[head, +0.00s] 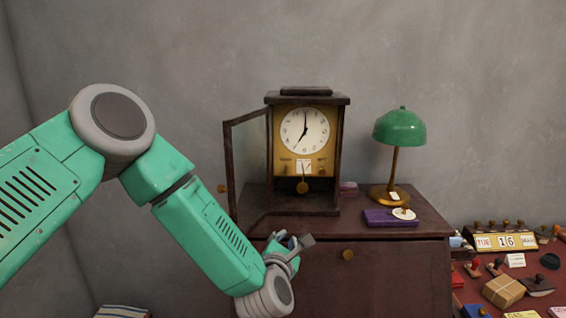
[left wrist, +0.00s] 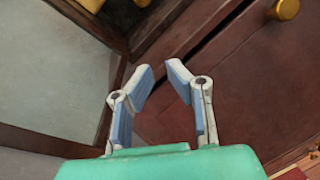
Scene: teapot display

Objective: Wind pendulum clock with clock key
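The pendulum clock (head: 304,131) stands upright on the cabinet, with a white dial, a gold face plate and a brass pendulum bob (head: 302,187). Its glass door (head: 249,168) is swung open to the left; the door also fills the left of the left wrist view (left wrist: 55,65). My left gripper (head: 293,241) is below and in front of the clock, by the cabinet's front top edge. In the left wrist view its fingers (left wrist: 160,80) are apart with nothing between them. I cannot make out a clock key for certain. My right gripper is not in view.
The dark red cabinet (head: 385,275) has a brass knob (head: 347,255). A green lamp (head: 399,128) and a purple box (head: 388,218) with a pale disc on top stand right of the clock. A lower table at right holds stamps, a date block (head: 500,241) and a wrapped parcel (head: 503,291).

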